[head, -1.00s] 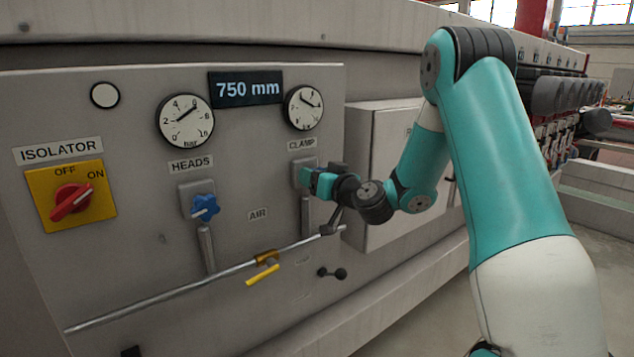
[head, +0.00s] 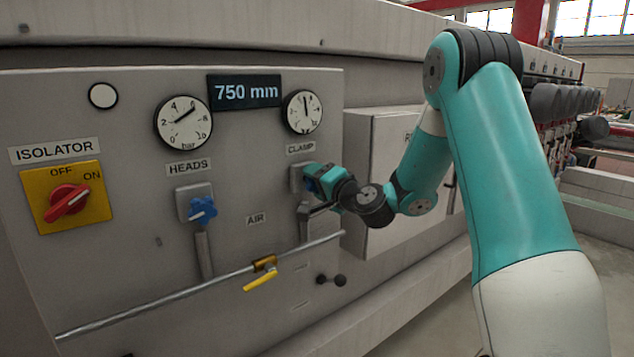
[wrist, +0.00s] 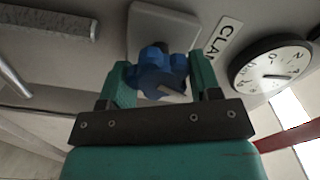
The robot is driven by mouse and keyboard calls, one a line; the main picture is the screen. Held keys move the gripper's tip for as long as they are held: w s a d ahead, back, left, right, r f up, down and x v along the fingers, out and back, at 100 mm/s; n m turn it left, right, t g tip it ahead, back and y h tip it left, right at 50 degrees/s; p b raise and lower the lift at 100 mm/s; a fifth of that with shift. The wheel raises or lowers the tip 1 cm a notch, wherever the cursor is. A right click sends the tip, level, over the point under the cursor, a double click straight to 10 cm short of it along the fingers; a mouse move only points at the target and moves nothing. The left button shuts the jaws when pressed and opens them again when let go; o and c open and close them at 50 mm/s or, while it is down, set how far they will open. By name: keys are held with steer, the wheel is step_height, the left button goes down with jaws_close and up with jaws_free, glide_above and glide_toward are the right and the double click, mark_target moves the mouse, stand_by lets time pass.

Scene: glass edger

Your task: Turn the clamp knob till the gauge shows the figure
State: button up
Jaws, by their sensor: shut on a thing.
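The blue clamp knob (wrist: 162,75) sits on its grey plate under the CLAMP label (head: 301,149). My gripper (wrist: 160,82) is shut on it, one finger on each side. In the head view my gripper (head: 318,184) hides most of this knob. The clamp gauge (head: 302,112) is the right-hand white dial; its needle points nearly straight up. It also shows at the right of the wrist view (wrist: 271,68). Its figures are too small to read surely.
To the left are the HEADS knob (head: 203,210), its gauge (head: 184,123) and the red isolator switch (head: 66,202) on yellow. The display (head: 245,91) reads 750 mm. A pipe (head: 180,293) with a yellow-handled valve (head: 261,278) runs below. A grey box (head: 385,165) stands right of the panel.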

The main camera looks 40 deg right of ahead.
steer(key=m, duration=0.3)
steer(key=shift+d+m+p, duration=0.1)
steer(key=shift+m+p, duration=0.2)
steer(key=shift+m, duration=0.1)
steer(key=shift+f+m+p, duration=0.15)
steer(key=shift+m+p, duration=0.35)
steer(key=shift+m, duration=1.4)
steer(key=o, duration=0.9)
steer(key=shift+s, duration=0.1)
